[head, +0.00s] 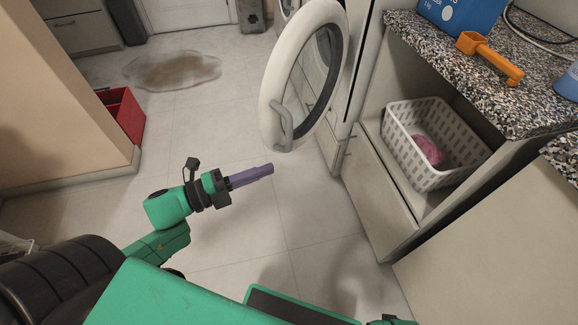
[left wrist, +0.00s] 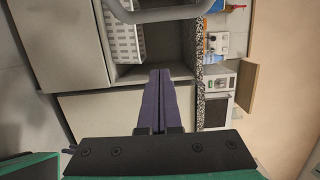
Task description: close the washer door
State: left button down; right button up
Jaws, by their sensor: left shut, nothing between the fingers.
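The washer door (head: 272,80) is a white ring with dark glass, and it stands open, swung out from the white washer (head: 359,60). A grey curved handle (head: 284,128) is on the door's lower left. My left gripper (head: 270,168), with purple fingers, is below and left of the door, apart from it in the head view. Its fingers are shut together and empty, also in the left wrist view (left wrist: 160,75). A grey curved bar (left wrist: 165,14), apparently the door handle, crosses the top of that view beyond the fingertips. My right gripper is not in view.
Right of the washer, a speckled counter (head: 440,65) carries a blue box (head: 460,14) and an orange scoop (head: 490,58). A perforated basket (head: 405,150) with a pink cloth (head: 428,150) sits below. A red crate (head: 122,115) stands at left. A brown puddle (head: 172,70) lies behind on open floor.

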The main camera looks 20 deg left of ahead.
aim_at(287, 147)
pick_arm(q)
jog(key=w+d, duration=0.1)
jog(key=w, duration=0.1)
jog(key=w+d+b, duration=0.1)
jog(key=w, duration=0.2)
jog(key=w+d, duration=0.1)
jog(key=w, duration=0.2)
jog(key=shift+w+d+f, duration=0.15)
jog(key=shift+w+d, duration=0.05)
jog(key=shift+d, duration=0.05)
jog(key=shift+w+a, duration=0.15)
jog(key=shift+a, duration=0.15)
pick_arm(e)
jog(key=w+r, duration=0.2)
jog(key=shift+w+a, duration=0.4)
pick_arm(q)
jog(key=shift+b, duration=0.3)
